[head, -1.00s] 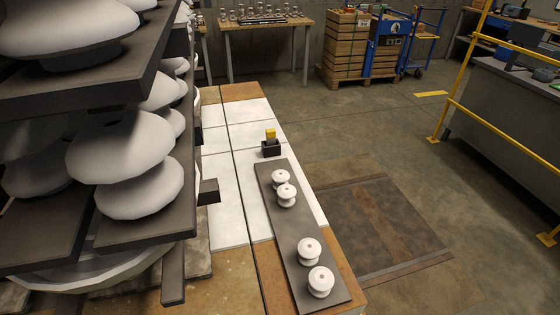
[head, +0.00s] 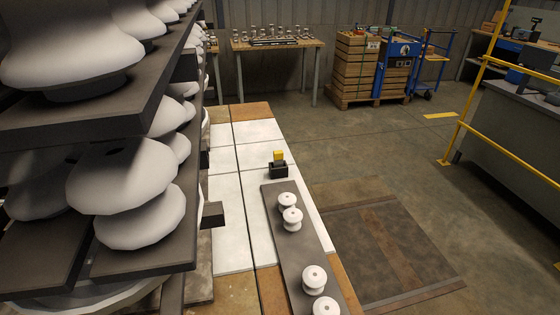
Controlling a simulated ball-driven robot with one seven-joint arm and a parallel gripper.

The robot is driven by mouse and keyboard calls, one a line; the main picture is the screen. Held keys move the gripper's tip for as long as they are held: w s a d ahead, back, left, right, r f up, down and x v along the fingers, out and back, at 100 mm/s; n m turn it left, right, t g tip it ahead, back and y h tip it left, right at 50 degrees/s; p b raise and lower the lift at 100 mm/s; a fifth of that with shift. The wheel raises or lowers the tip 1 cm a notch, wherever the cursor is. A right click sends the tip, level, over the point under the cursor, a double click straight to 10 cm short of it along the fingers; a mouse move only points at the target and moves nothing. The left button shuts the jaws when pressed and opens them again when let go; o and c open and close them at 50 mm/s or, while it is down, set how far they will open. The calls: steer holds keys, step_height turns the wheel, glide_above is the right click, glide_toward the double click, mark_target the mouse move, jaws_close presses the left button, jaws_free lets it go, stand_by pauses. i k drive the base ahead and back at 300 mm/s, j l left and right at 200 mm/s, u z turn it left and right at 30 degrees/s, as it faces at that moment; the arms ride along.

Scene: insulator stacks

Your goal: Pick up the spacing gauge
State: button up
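A small yellow-topped piece (head: 279,156) stands upright in a small black holder (head: 279,171) on the white-topped bench, just beyond the far end of a dark board. It looks like the spacing gauge, but it is too small to make out its detail. My gripper is not in view in the head view.
The dark board (head: 277,240) bears several white insulators (head: 292,219) along the bench. A rack (head: 150,262) of large white insulators fills the left side close by. A yellow railing (head: 470,115) stands at right. The floor right of the bench is clear, with a brown mat (head: 390,245).

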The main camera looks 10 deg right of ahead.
mark_target(278, 155)
steer(key=i+l, duration=1)
steer(key=l, duration=0.2)
steer(key=i+l, duration=0.5)
steer(key=l, duration=0.15)
steer(key=i+l+u, duration=0.3)
steer(key=l, duration=0.35)
steer(key=i+l+u, duration=0.15)
steer(key=i+l, duration=0.15)
steer(key=i+l+u, duration=0.15)
steer(key=l, duration=0.3)
steer(key=i+l+u, duration=0.1)
steer(key=l, duration=0.3)
steer(key=i, duration=0.05)
